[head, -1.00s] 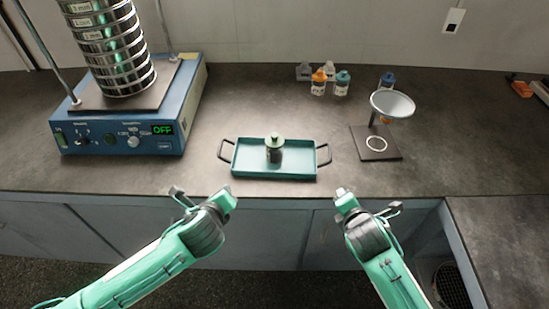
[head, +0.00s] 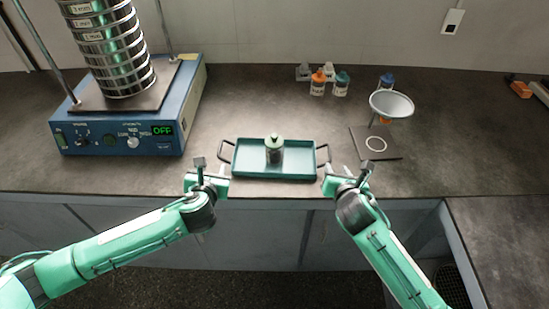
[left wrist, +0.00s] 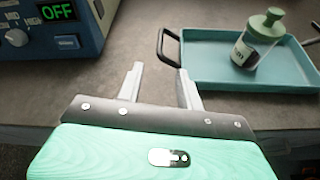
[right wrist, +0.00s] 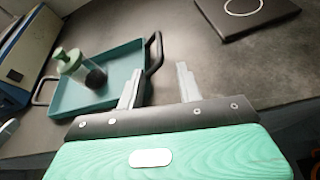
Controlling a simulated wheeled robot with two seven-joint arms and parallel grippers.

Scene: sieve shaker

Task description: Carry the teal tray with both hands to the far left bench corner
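The teal tray (head: 300,172) lies on the bench with a black handle at each end. A jar with a green lid (head: 275,150) stands upright in it. My left gripper (head: 208,168) is open and empty, just short of the tray's left handle (left wrist: 166,46); in the left wrist view its fingers (left wrist: 160,85) are apart with the handle beyond the right finger. My right gripper (head: 345,172) is open and empty by the right handle (right wrist: 155,55); in the right wrist view its fingers (right wrist: 160,85) are apart, the left one close to the handle.
A blue sieve shaker (head: 125,135) with a sieve stack (head: 115,50) fills the bench's left part. A funnel stand (head: 390,105) is right of the tray. Small bottles (head: 330,82) stand behind. Bench between shaker and tray is clear.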

